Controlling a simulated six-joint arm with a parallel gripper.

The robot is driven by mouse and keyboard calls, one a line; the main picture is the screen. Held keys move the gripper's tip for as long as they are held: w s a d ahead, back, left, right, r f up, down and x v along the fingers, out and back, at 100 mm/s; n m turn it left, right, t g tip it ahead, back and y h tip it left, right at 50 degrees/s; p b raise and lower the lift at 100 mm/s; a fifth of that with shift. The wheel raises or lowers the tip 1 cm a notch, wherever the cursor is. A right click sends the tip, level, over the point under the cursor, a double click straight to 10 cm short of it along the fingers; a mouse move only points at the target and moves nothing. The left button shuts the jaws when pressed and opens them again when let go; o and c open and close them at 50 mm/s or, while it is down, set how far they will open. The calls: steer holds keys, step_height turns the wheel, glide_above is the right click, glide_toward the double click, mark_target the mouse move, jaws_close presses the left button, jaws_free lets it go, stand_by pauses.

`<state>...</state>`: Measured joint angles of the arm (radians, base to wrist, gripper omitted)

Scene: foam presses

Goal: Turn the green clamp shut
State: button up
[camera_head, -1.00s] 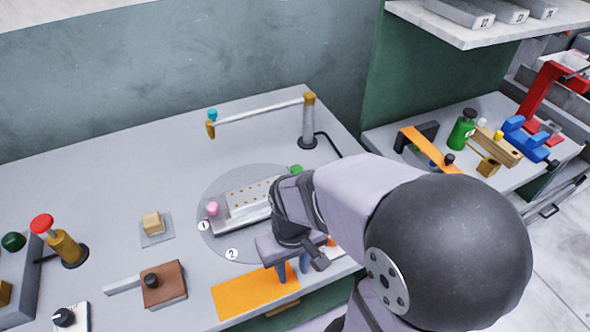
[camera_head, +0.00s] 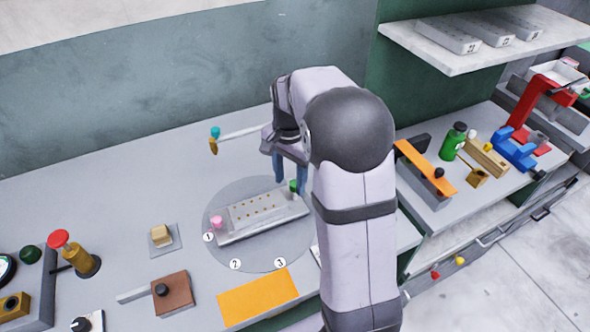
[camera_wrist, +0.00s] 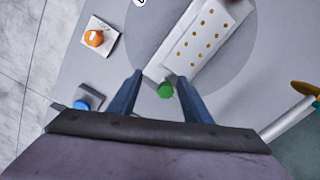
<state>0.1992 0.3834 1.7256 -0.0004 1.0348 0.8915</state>
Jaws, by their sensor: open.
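The green clamp (camera_head: 293,186) is a small round knob at the right end of a pale metal mould (camera_head: 262,213) with rows of small holes. The mould lies on a round grey plate (camera_head: 226,194). A pink knob (camera_head: 216,222) sits at its left end. My gripper (camera_head: 290,184) points down, open, with its blue fingers at the green clamp. In the wrist view the green clamp (camera_wrist: 165,90) appears between the two fingers (camera_wrist: 160,77). I cannot tell how far below the fingertips it is, or whether they touch it.
A thin arm with a teal-topped end (camera_head: 215,132) reaches over the bench behind the plate. An orange mat (camera_head: 258,297) and a brown block (camera_head: 171,293) lie in front. In the wrist view, an orange knob (camera_wrist: 93,38) and a blue knob (camera_wrist: 82,104) are to the left.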

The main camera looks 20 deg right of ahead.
mark_target(295, 183)
steer(key=w+d+m, duration=0.1)
steer(key=w+d+r+m, duration=0.1)
steer(key=w+d+r+m+p, duration=0.1)
steer(key=shift+w, duration=0.35)
steer(key=shift+f+p, duration=1.25)
steer(key=shift+f, duration=2.4)
steer(key=c, duration=1.1)
